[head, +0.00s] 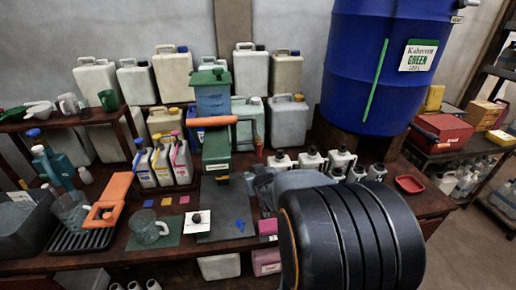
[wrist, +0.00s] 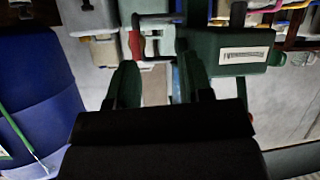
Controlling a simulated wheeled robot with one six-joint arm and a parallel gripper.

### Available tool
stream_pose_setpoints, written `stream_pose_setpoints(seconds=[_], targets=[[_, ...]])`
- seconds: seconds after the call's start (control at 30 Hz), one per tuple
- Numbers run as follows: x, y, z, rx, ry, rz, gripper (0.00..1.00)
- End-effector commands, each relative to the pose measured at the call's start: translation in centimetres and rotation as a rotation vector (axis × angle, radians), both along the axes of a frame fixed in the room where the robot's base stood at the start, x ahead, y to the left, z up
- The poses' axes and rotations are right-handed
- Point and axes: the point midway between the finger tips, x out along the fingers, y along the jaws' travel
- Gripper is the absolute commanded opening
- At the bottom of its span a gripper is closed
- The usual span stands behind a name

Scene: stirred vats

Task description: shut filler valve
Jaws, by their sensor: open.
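The filler is a green box-shaped unit (head: 213,100) standing on the bench in the head view. An orange lever handle (head: 205,121) lies level across its front. A bent grey pipe with a red-orange tip (head: 259,146) is at its right. In the wrist view, which appears turned over, a green box with a pale label (wrist: 230,52) is right of my gripper. A red bent piece (wrist: 136,44) shows beyond the fingers. My gripper (wrist: 158,82) is open with nothing clearly between its fingers. In the head view, my dark arm hides part of the bench, and I cannot make out the fingers.
A large blue vat (head: 385,65) stands right of the filler; it also shows in the wrist view (wrist: 35,100). Pale jerrycans (head: 290,120) crowd the back. White bottles (head: 312,158) stand in front of the vat. A glass jug (head: 147,226) and orange piece (head: 108,200) are at left.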

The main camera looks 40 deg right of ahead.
Motion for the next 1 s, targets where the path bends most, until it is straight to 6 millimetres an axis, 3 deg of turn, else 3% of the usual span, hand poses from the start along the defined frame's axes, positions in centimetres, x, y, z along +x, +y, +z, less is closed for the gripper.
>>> stream_pose_setpoints(seconds=[0.03, 0.2, 0.57, 0.67, 1.0], targets=[[0.1, -1.6, -0.4, -0.008, -0.058, -0.006, 0.47], [0.0, -4.5, -0.3, -0.027, -0.264, 0.019, 0.47], [-0.7, -6.5, 0.1, -0.023, -0.471, 0.058, 0.47], [0.3, -6.8, 0.3, -0.023, -0.481, 0.063, 0.47], [6.5, -8.3, 0.3, -0.023, -0.479, 0.062, 0.47]])
